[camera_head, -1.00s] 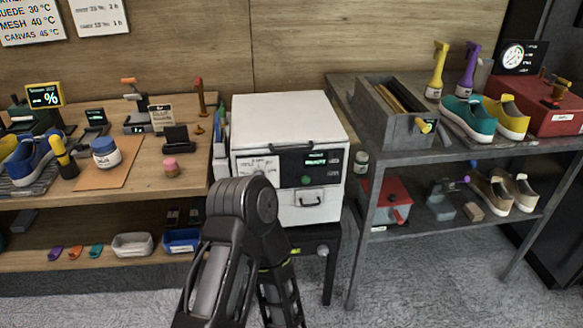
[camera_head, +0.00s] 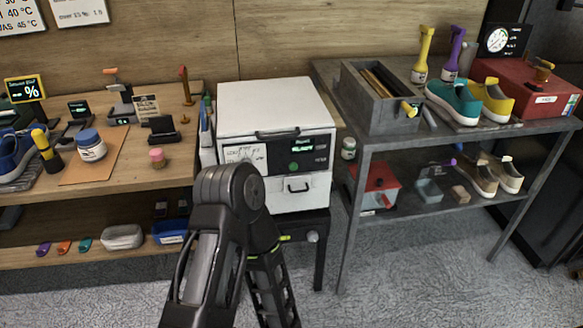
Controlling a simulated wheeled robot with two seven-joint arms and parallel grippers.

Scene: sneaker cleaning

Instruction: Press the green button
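The white box-shaped machine (camera_head: 272,105) stands right of the wooden bench. Its front has a dark panel with a lit green display (camera_head: 302,144). A small round green button (camera_head: 293,167) shows below the display, in plain view. A drawer front with a dark handle (camera_head: 298,188) is lower down. One of my dark arms rises from the bottom edge, and its bent joint overlaps the machine's lower left front. Neither gripper is in view.
The wooden bench (camera_head: 185,110) at left holds a blue-capped jar (camera_head: 90,146), a shoe and small tools. The grey metal shelf (camera_head: 385,148) at right carries shoes, bottles and a red box (camera_head: 530,92). Grey floor (camera_head: 400,270) is clear in front of the shelf.

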